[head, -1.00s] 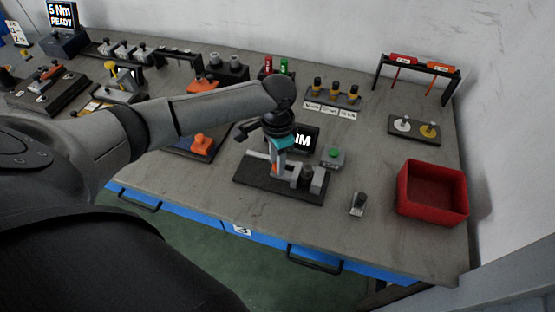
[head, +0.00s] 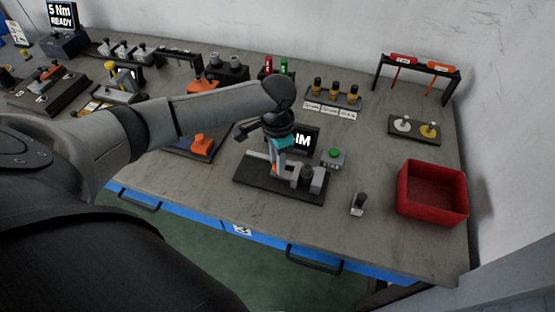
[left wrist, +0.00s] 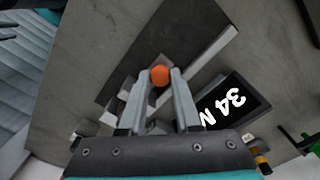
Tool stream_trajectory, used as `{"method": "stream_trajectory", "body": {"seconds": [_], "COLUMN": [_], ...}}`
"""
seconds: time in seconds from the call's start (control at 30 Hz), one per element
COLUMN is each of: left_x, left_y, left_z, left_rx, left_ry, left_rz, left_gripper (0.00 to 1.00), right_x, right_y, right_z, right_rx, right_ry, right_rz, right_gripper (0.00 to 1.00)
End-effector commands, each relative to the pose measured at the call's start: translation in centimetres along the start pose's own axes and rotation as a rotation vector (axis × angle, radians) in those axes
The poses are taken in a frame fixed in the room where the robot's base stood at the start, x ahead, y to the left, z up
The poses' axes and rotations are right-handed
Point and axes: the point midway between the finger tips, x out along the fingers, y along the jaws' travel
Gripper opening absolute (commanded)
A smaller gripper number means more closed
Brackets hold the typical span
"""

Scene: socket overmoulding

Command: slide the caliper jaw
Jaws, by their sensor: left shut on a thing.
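The caliper stand has a dark base plate (head: 262,185) with a grey bar and grey blocks on it, at the middle front of the bench. A dark round part (head: 307,174) sits at its right end. My left gripper (head: 276,170) points down over the stand, with its fingers at the grey bar. In the left wrist view, the two fingers (left wrist: 160,82) are shut on an orange knob (left wrist: 159,75), which shows between their tips. The gripper hides part of the bar and jaw. My right gripper is not in view.
A display (head: 303,140) stands behind the stand; in the left wrist view (left wrist: 232,100) it shows 34 and a partly hidden letter. A green-button box (head: 333,157), a small grey-and-black part (head: 358,204) and a red bin (head: 432,192) are to the right. The bench front is clear.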

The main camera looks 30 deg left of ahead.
Motion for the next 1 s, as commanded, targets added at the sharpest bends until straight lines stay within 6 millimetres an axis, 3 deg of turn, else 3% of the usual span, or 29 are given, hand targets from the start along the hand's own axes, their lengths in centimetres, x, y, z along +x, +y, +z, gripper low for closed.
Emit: {"method": "stream_trajectory", "body": {"seconds": [0.33,0.63,0.93,0.97,1.0], "left_x": [-0.1,-0.3,0.0,0.0,0.0], "left_y": [-0.2,-2.0,-2.4,-2.4,-2.4], "left_z": [0.2,2.0,2.2,2.3,2.3], "left_rx": [-0.002,-0.003,-0.002,-0.002,-0.003], "left_ry": [0.0,-0.002,-0.004,-0.004,-0.004], "left_rz": [-0.001,0.0,-0.005,-0.005,-0.005], "left_gripper": [0.0,0.0,0.0,0.34,0.38], "right_x": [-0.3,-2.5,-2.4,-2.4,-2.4], "right_y": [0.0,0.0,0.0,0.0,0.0], "right_z": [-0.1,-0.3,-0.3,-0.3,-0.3], "right_rx": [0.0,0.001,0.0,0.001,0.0], "right_ry": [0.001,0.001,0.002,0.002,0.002], "right_rz": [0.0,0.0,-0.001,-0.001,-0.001], "right_gripper": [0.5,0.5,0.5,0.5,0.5]}}
